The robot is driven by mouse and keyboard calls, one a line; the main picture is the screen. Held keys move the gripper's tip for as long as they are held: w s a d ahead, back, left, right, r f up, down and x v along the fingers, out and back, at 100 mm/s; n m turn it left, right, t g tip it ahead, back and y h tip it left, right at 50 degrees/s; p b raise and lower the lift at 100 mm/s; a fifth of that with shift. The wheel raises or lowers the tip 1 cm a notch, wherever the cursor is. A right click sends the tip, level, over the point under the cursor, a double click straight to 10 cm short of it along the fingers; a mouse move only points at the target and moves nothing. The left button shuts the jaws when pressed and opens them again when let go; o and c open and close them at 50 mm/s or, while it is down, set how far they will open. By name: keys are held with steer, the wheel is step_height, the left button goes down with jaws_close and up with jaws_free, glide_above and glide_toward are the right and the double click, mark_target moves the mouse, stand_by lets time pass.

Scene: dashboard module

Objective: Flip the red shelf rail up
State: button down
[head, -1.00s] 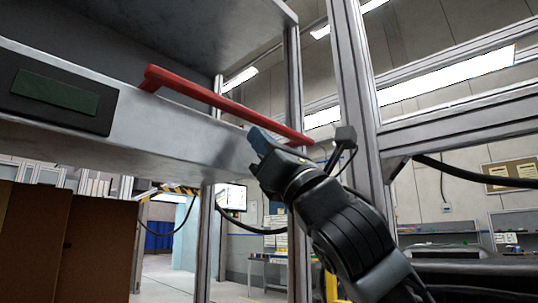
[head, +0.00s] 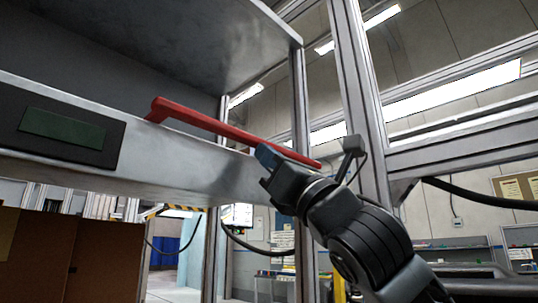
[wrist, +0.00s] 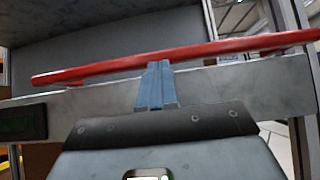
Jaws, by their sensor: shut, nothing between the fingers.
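The red shelf rail (head: 215,124) runs along the front edge of the metal shelf (head: 165,150), from its middle to its right end. It also spans the wrist view (wrist: 110,67) from left to right. My gripper (head: 266,153) is at the right part of the rail in the head view, in front of the shelf edge. Its blue fingers are together and empty. In the wrist view the fingertips (wrist: 158,66) reach the lower edge of the rail and overlap it a little. I cannot tell whether they touch it.
A dark panel with a green display (head: 62,128) is on the shelf front at left. A metal upright (head: 360,90) stands right of the rail, with a small black box (head: 354,146) near my gripper. Cardboard boxes (head: 60,255) are below the shelf at left.

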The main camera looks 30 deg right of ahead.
steer(key=shift+r+p, duration=0.25)
steer(key=shift+p, duration=0.15)
steer(key=r+g+p, duration=0.2)
steer(key=p, duration=0.1)
steer(key=shift+s+d+h, duration=0.1)
steer(key=shift+s+h, duration=0.05)
steer(key=shift+h, duration=0.15)
steer(key=shift+g+h, duration=0.3)
steer(key=shift+g, duration=0.6)
steer(key=w+r+p, duration=0.1)
steer(key=r, duration=0.1)
steer(key=w+r, duration=0.1)
steer(key=r, duration=0.1)
steer(key=w+a+r+p, duration=0.1)
steer(key=r, duration=0.2)
steer(key=shift+p, duration=0.35)
steer(key=shift+x, duration=1.05)
steer(key=shift+f, duration=0.1)
